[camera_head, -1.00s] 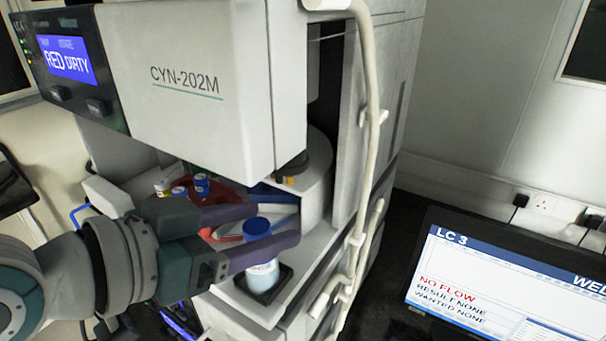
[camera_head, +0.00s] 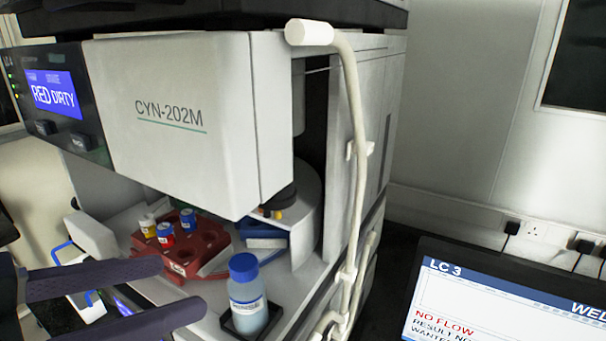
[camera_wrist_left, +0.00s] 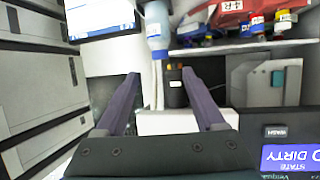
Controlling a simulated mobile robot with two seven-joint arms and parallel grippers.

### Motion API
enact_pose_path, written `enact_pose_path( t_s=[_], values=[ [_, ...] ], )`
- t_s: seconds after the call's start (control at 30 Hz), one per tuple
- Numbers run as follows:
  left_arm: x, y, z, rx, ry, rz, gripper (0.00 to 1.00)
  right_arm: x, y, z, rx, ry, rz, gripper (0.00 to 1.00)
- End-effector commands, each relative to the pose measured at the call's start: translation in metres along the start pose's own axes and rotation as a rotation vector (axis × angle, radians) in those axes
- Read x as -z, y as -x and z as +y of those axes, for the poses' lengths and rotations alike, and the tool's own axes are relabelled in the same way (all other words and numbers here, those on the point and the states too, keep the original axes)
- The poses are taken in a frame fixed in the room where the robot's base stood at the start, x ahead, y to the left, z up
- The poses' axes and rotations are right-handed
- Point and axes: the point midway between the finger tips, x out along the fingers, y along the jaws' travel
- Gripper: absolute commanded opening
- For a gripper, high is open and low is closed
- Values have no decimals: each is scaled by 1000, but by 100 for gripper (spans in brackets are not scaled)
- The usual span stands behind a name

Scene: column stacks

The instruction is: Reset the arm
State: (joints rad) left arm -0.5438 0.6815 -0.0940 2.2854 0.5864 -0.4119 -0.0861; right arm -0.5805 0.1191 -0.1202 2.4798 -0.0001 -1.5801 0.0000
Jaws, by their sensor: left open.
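My left gripper (camera_head: 182,286) is open and empty. Its two purple fingers come in at the lower left, left of the bottle and apart from it. They also show in the left wrist view (camera_wrist_left: 160,76), wide apart. A white bottle with a blue cap (camera_head: 246,292) stands upright in a black square holder (camera_head: 226,326) at the front right of the instrument's shelf. The bottle shows upside down at the top of the wrist view (camera_wrist_left: 157,30). My right gripper is not in view.
The CYN-202M instrument (camera_head: 170,120) overhangs the shelf, its display (camera_head: 52,92) reading RED DIRTY. A red rack (camera_head: 200,242) with several small capped vials and a blue rack (camera_head: 265,235) sit behind the bottle. A pale pipe (camera_head: 357,170) runs down the right; a monitor (camera_head: 500,300) stands lower right.

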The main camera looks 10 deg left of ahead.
Motion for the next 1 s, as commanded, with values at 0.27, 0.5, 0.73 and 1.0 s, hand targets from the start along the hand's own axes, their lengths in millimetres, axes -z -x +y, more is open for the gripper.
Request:
enact_pose_path(
  t_s=[0.27,0.5,0.73,1.0],
  values=[
    [-62,9,20,87,57,-343,71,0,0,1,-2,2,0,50],
    [-120,57,37,234,207,-753,71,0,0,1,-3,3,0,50],
    [-64,102,42,273,252,-856,71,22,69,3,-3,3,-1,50],
    [29,142,41,271,250,-856,71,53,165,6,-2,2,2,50]
  ],
)
